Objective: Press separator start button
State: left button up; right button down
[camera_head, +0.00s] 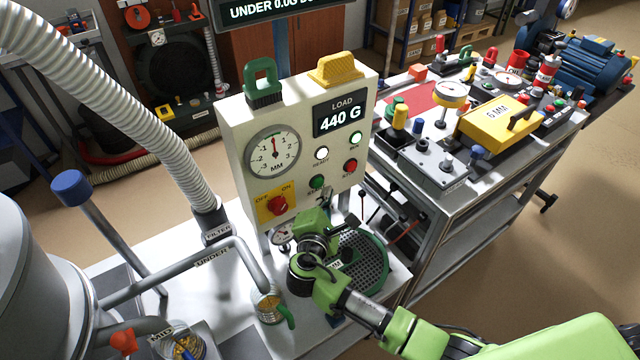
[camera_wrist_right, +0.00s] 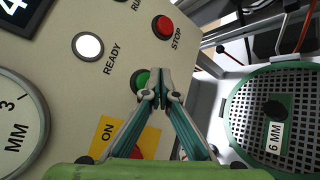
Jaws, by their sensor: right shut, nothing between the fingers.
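The separator's pale control panel (camera_head: 235,140) stands upright in the middle of the head view. The green start button (camera_head: 317,182) is low on the panel, left of the red stop button (camera_head: 350,166). In the right wrist view the green button (camera_wrist_right: 142,79) is partly hidden behind my fingers. My right gripper (camera_head: 325,196) is shut and empty in front of the lower panel. Its tips (camera_wrist_right: 161,76) overlap the button's right edge in the wrist view; I cannot tell whether they touch it. My left gripper is not in view.
The panel also carries a lit white ready lamp (camera_head: 321,154), a round gauge (camera_head: 273,152), a red rotary switch (camera_head: 277,205) and a display reading 440 G (camera_head: 341,115). A round mesh screen (camera_wrist_right: 270,130) lies close to the right. A crowded bench (camera_head: 480,180) stands at right.

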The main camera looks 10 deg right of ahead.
jog(key=s+p, duration=0.1)
jog(key=s+d, duration=0.1)
jog(key=s, duration=0.1)
jog(key=s+d+p, duration=0.1)
jog(key=s, duration=0.1)
jog(key=shift+s+p, duration=0.25)
jog(key=shift+p, duration=0.1)
dwell(0.6)
